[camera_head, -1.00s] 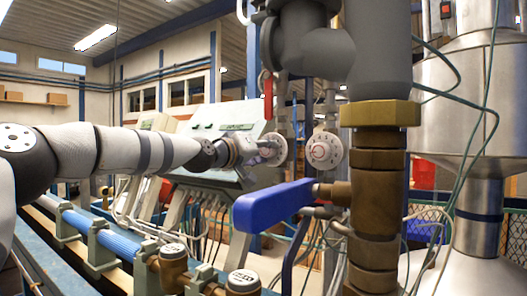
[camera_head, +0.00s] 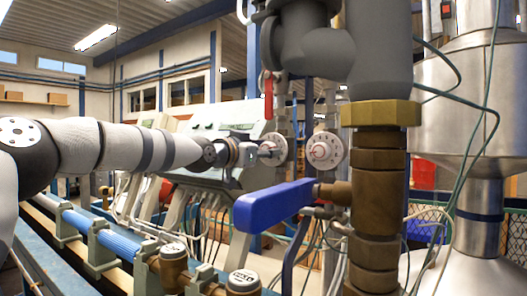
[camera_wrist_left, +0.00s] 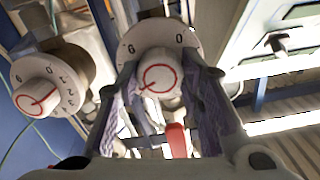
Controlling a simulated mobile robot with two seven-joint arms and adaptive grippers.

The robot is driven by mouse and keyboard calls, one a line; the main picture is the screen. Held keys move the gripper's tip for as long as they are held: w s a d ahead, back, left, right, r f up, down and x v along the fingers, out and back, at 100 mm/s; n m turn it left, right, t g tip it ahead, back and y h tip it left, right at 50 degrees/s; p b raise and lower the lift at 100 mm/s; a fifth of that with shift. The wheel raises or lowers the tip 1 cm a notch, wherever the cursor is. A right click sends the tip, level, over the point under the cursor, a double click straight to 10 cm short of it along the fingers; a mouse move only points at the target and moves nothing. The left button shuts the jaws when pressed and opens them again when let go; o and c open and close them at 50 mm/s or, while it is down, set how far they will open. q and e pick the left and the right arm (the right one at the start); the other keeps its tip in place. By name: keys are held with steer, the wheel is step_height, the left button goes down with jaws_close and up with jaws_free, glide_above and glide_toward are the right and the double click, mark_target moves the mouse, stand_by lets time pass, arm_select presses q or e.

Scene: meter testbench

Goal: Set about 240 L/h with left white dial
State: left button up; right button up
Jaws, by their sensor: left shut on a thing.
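The left white dial (camera_head: 281,149) is a round white disc with a knob, in the middle of the head view. In the left wrist view, its white knob (camera_wrist_left: 160,75) has a red ring and a red pointer line, and the scale plate behind it shows a 6 and a 0. My left gripper (camera_head: 266,150) reaches it from the left. Its two fingers stand on either side of the knob and are shut on it. They hide part of the scale. A second white dial (camera_head: 325,151) is to its right, free. It also shows in the left wrist view (camera_wrist_left: 38,96).
A blue lever handle (camera_head: 272,206) and a thick brass pipe (camera_head: 376,190) stand in front of the dials. A red lever (camera_head: 268,95) hangs just above the left dial. Thin green cables hang at the right. A grey console (camera_head: 205,150) is behind my left arm.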

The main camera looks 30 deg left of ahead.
arm_select(q)
steer(key=shift+s+r+m, duration=0.1)
steer(key=shift+r+m, duration=0.4)
steer(key=shift+m, duration=0.1)
steer(key=o, duration=1.1)
steer(key=shift+c, duration=0.2)
steer(key=shift+o, duration=0.5)
steer(key=shift+f, duration=0.3)
steer(key=s+a, duration=0.1)
steer(key=s, duration=0.6)
steer(key=shift+s, duration=0.1)
